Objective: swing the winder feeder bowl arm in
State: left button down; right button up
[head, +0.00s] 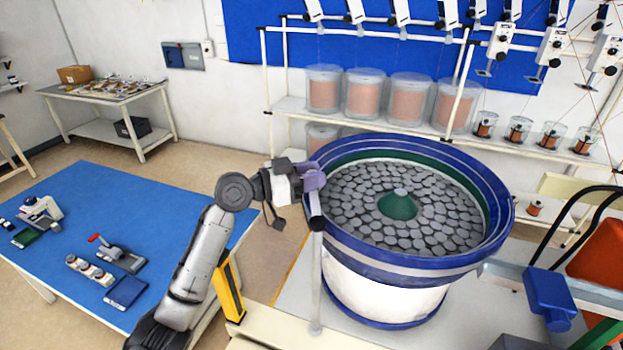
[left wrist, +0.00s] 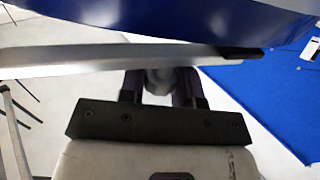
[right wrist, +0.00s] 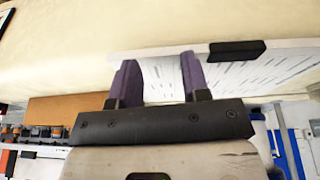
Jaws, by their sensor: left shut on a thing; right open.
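The feeder bowl (head: 330,235) is large and blue-rimmed, on a white drum, full of grey discs around a green cone. A grey post (head: 317,285) stands at its left side. My left gripper (head: 314,180), with purple fingers, is at the top of this post, beside the bowl rim. In the left wrist view a grey bar with a black end, the bowl arm (left wrist: 120,60), crosses in front of the fingers (left wrist: 160,85). My right gripper (right wrist: 158,78) is open and empty in the right wrist view.
A blue-topped table (head: 150,215) with small fixtures stands at left. A rack with copper spools (head: 390,97) is behind the bowl. In the right wrist view a cream surface (right wrist: 90,45) and a slotted white panel with a black handle (right wrist: 237,50) lie beyond the fingers.

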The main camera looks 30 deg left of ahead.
pick_arm(q)
jog(key=c, duration=0.8)
grip_release()
